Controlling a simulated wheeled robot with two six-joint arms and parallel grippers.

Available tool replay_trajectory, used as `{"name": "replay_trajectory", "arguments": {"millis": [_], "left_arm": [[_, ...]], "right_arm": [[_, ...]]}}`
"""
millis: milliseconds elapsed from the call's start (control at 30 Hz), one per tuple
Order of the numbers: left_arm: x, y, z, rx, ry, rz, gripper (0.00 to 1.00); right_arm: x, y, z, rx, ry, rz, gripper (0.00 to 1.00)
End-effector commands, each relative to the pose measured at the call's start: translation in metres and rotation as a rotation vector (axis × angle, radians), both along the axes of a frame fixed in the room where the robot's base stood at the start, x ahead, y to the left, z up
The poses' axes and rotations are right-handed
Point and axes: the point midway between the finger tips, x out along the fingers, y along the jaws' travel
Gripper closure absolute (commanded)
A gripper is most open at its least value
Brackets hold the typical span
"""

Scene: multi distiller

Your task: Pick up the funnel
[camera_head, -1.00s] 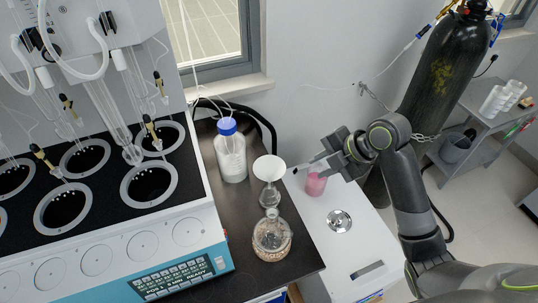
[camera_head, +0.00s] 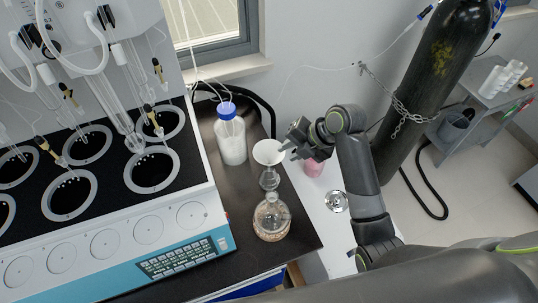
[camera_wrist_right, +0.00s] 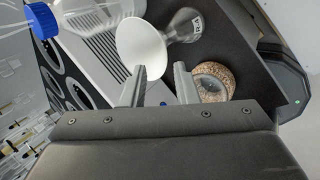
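The white funnel (camera_head: 268,152) sits upright above a small clear glass flask (camera_head: 269,178) on the dark bench top. In the right wrist view the funnel (camera_wrist_right: 141,48) is a white cone just beyond the fingertips, nearer the left finger, with the glass flask (camera_wrist_right: 186,26) beside it. My right gripper (camera_head: 284,148) is at the right side of the funnel's rim in the head view; contact cannot be told. In the wrist view my right gripper (camera_wrist_right: 160,76) is open with nothing between its fingers. My left gripper is not in view.
A round-bottom flask on a cork ring (camera_head: 271,217) stands in front of the funnel. A blue-capped bottle (camera_head: 230,140) stands behind left. The distiller (camera_head: 100,215) fills the left. A pink item (camera_head: 313,168) and a metal disc (camera_head: 336,201) are on the white surface at right.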

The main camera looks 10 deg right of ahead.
Motion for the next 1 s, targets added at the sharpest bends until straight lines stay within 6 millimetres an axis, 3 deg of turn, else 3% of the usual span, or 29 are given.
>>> {"name": "replay_trajectory", "arguments": {"millis": [267,633,967,1000], "left_arm": [[0.002,0.000,0.008,-0.001,-0.003,0.000,0.64],[0.003,0.000,0.025,-0.001,-0.004,0.000,0.64],[0.003,0.000,0.025,0.000,-0.004,0.000,0.64],[0.003,0.000,0.025,0.000,-0.004,0.000,0.64]], "right_arm": [[0.005,0.006,-0.013,0.000,0.003,0.000,0.73],[0.018,0.019,-0.050,-0.001,0.002,0.000,0.73],[0.020,0.021,-0.055,-0.001,0.000,-0.001,0.73],[0.020,0.021,-0.055,-0.001,0.000,-0.001,0.77]]}}
